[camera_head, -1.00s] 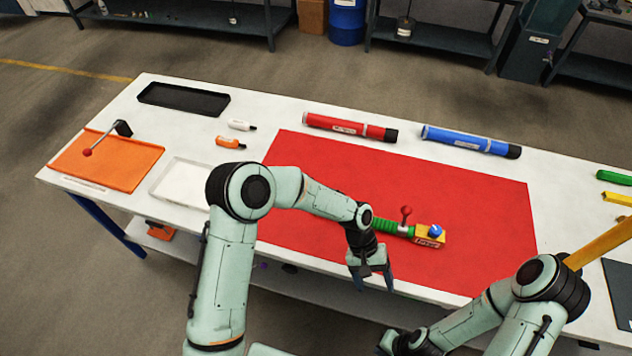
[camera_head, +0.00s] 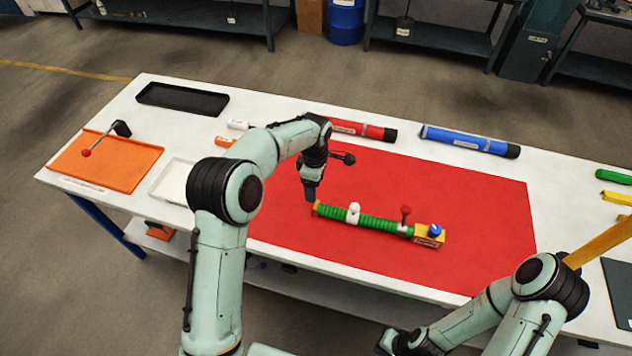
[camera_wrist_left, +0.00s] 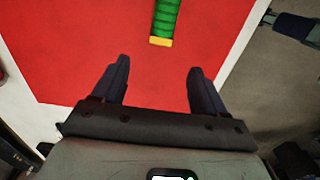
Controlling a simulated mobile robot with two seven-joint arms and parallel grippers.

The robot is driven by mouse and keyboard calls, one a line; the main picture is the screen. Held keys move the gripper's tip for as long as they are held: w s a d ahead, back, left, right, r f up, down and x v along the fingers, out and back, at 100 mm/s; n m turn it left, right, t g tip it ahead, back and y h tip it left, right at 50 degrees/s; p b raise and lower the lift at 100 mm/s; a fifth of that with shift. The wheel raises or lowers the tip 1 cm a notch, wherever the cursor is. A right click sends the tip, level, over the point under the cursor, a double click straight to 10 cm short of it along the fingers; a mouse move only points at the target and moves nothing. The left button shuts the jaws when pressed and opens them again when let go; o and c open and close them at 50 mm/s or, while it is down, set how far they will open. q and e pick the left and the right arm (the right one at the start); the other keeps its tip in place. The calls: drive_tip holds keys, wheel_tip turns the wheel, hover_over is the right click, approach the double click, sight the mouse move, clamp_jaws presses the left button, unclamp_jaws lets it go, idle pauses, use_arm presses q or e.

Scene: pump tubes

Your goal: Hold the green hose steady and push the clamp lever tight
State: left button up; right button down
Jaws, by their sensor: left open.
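The green ribbed hose (camera_head: 378,223) lies on the red mat (camera_head: 290,242). Its right end meets a yellow block (camera_head: 429,235) with a blue knob. A lever with a red knob (camera_head: 405,210) stands upright at that joint. A white clamp-like piece (camera_head: 353,213) sits around the hose's middle. My left gripper (camera_head: 310,195) is just beyond the hose's left end, above the mat. In the left wrist view it is open and empty (camera_wrist_left: 156,75), with the hose's yellow end (camera_wrist_left: 160,42) ahead of its fingers, apart. My right gripper (camera_head: 393,343) is low at the table's front; its jaws are unclear.
A red tube (camera_head: 378,132) and a blue tube (camera_head: 470,141) lie behind the mat. An orange tray (camera_head: 105,160), a black tray (camera_head: 182,98) and a white tray (camera_head: 176,181) are at the left. Yellow and green pieces lie at the right edge. The mat's right part is clear.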

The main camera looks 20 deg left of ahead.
sight(315, 204)
use_arm(q)
wheel_tip(315, 204, down, 11)
drive_tip(key=shift+f, duration=0.1)
idle(0.3)
clamp_jaws()
idle(1.0)
